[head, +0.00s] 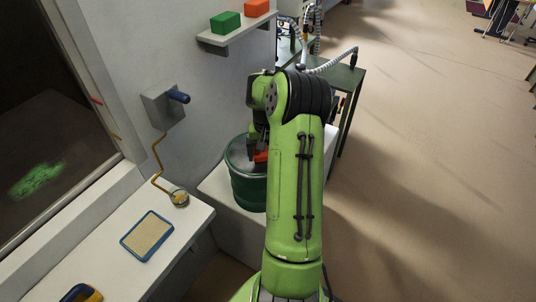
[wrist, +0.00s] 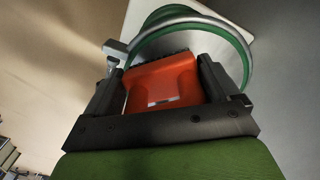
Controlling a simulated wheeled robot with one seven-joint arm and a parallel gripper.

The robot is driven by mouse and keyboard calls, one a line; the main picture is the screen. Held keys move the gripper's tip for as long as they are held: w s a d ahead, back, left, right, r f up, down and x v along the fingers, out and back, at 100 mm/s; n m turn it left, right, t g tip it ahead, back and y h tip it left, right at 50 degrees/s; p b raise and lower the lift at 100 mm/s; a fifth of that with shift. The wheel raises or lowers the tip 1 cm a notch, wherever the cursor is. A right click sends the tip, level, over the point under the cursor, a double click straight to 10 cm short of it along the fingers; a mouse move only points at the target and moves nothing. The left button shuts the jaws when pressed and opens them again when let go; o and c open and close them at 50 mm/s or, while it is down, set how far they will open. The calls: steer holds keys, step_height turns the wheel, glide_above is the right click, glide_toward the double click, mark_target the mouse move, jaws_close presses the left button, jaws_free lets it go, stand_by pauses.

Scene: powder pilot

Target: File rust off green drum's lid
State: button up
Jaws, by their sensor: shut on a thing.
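The green drum (head: 248,190) stands on a white surface beside the wall, partly hidden behind my arm in the head view. Its grey lid (head: 237,156) shows at the left of my arm. In the wrist view the drum's green rim and grey ring (wrist: 236,42) curve behind my gripper. My gripper (wrist: 160,75) is shut on an orange block-like tool (wrist: 163,82), which also shows in the head view (head: 261,156) at the lid. I cannot tell whether the tool touches the lid. Rust is not clearly visible.
A wall shelf (head: 238,35) holds a green block (head: 226,22) and an orange block (head: 257,8). A grey wall box (head: 160,108) has a blue handle. A blue-framed tan pad (head: 147,236) lies on the bench at left. Open floor lies to the right.

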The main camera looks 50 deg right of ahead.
steer(key=shift+r+p, duration=1.75)
steer(key=shift+r, duration=0.95)
